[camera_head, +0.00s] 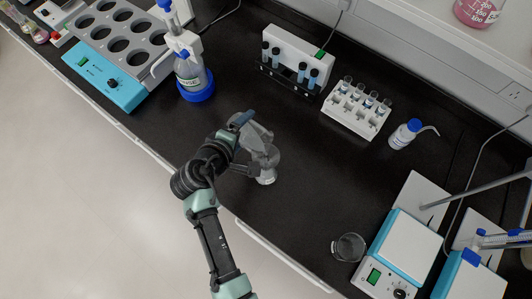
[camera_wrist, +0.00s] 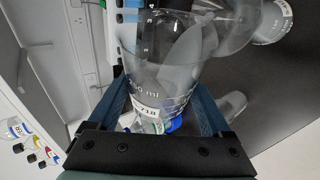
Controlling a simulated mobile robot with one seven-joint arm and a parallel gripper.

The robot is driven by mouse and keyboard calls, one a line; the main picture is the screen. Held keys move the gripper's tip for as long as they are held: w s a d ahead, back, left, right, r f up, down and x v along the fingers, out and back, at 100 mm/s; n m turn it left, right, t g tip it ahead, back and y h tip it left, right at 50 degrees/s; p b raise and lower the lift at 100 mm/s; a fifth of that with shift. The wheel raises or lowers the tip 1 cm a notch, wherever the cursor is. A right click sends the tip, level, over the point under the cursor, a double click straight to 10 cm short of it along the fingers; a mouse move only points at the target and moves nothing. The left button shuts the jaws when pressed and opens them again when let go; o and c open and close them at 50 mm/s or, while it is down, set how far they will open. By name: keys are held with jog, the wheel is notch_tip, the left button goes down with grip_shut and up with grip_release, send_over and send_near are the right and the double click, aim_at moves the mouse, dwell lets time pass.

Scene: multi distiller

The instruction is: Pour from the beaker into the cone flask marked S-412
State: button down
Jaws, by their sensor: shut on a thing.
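My gripper (camera_head: 244,132) is shut on a clear glass beaker (camera_wrist: 158,75), with one blue finger on each side of it in the wrist view (camera_wrist: 160,108). The beaker bears ml marks and a small label that seems to end in 718. No coloured liquid shows in it. A clear cone flask (camera_head: 266,178) stands on the black bench just below and beside the held beaker, partly hidden by it and the gripper. A glass vessel with a white label (camera_wrist: 274,22) shows at the upper right of the wrist view; I cannot read the label.
Another clear glass vessel (camera_head: 348,248) stands near the front edge beside a hotplate stirrer (camera_head: 402,250). A tube rack (camera_head: 356,110), a wash bottle (camera_head: 404,134) and a blue-based bottle (camera_head: 192,78) stand behind. The bench between them is clear.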

dwell(0.5)
jog(key=shift+s+d+r+m+t+y+b, duration=0.25)
jog(key=shift+r+m+t+y+b, duration=0.1)
jog(key=shift+r+m+t+y, duration=0.2)
dwell(1.5)
